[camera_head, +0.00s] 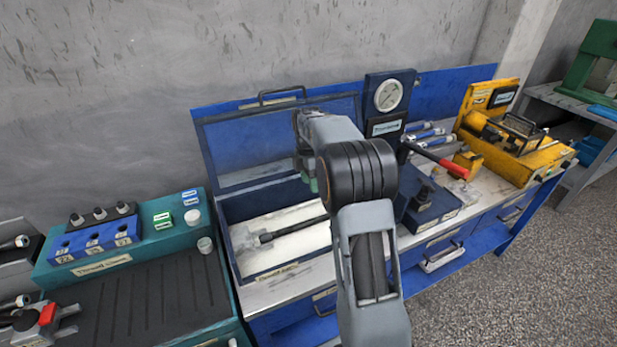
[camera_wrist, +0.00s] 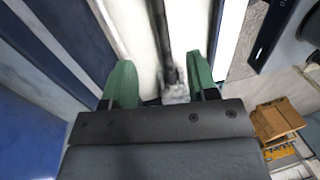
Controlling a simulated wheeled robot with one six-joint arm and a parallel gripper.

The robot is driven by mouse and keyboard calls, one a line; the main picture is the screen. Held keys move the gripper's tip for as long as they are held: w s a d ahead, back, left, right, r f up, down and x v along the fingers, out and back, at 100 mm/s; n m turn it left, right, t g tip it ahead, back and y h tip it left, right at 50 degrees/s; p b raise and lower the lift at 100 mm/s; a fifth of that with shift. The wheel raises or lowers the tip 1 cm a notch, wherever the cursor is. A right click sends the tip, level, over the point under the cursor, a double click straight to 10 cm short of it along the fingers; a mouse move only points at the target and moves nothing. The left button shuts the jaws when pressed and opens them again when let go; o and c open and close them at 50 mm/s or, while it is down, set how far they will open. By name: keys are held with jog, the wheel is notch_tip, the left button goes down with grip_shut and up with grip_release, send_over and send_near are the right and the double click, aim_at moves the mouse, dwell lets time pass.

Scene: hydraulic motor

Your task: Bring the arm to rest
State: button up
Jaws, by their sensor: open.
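My arm reaches over an open blue box (camera_head: 285,277) on the workbench. My gripper (camera_wrist: 160,75) is open, with its two green fingers apart. A dark rod-like tool (camera_head: 292,229) lies on the white floor of the box, partly hidden by my arm. In the wrist view, a dark shaft (camera_wrist: 164,42) with a grey metal end runs between the fingers. Its height below the fingers is hard to judge. In the head view, my arm hides most of the gripper.
A gauge panel (camera_head: 390,95) and a press with a red handle stand right of the box. A yellow machine (camera_head: 523,150) is further right. A teal thread bench (camera_head: 130,290) stands at left. The box's raised lid (camera_head: 245,150) is behind my arm. Open floor lies at right.

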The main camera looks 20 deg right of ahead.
jog(key=s+a+r+m+t, duration=0.1)
jog(key=s+a+m+t, duration=0.1)
jog(key=s+a+m, duration=0.2)
jog(key=s+a+r+m+t+p, duration=0.1)
jog(key=s+a+r+m+t, duration=0.1)
jog(key=s+m, duration=0.6)
jog(key=s+a+r+m+t+p, duration=0.1)
jog(key=s+a+m, duration=0.4)
jog(key=s, duration=0.5)
jog(key=shift+s+a+r+m+t, duration=0.25)
jog(key=shift+a+r+m+t, duration=0.05)
jog(key=shift+r+m+t, duration=0.15)
dwell(0.4)
